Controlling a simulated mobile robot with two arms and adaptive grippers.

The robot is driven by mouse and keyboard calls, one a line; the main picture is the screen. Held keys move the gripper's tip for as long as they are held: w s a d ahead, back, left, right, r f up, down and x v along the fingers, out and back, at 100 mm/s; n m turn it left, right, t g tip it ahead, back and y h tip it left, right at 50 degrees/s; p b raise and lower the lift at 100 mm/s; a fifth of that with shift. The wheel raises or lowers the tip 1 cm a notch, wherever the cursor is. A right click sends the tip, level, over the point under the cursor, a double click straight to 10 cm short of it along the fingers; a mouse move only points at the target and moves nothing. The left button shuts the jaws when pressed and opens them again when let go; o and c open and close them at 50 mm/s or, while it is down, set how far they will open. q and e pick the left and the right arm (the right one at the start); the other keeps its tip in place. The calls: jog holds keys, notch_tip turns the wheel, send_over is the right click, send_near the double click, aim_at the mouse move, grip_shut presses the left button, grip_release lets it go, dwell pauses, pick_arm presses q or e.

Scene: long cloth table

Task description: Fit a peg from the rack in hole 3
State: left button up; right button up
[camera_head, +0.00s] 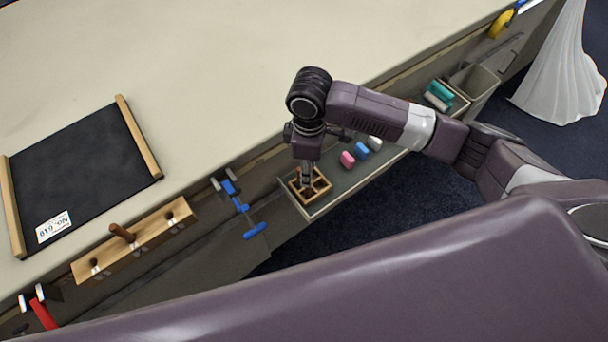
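A light wooden block (150,239) with a row of holes lies along the table's near edge. A dark brown peg (122,232) stands tilted in the picture at its middle hole. The holes at both ends look empty; their labels are too small to read. A small wooden rack with square compartments (319,197) sits on a grey shelf below the edge. My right gripper (307,182) points down into the rack, its fingertips among the compartments. Whether it is open or holds a peg is hidden. My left gripper is out of view.
Pink, blue and white pieces (361,151) lie on the shelf (345,183) right of the rack. A blue clamp (240,207) and a red clamp (42,313) grip the edge. A black board (80,170) lies on the table. The table's middle is clear.

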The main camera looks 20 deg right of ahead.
aim_at(308, 189)
jog(key=f, duration=0.4)
jog(key=shift+s, duration=0.35)
notch_tip(308, 189, down, 2)
jog(key=shift+w+f, duration=0.1)
jog(key=shift+f, duration=0.6)
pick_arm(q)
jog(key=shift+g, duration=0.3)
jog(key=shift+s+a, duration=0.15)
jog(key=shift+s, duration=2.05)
pick_arm(e)
grip_shut()
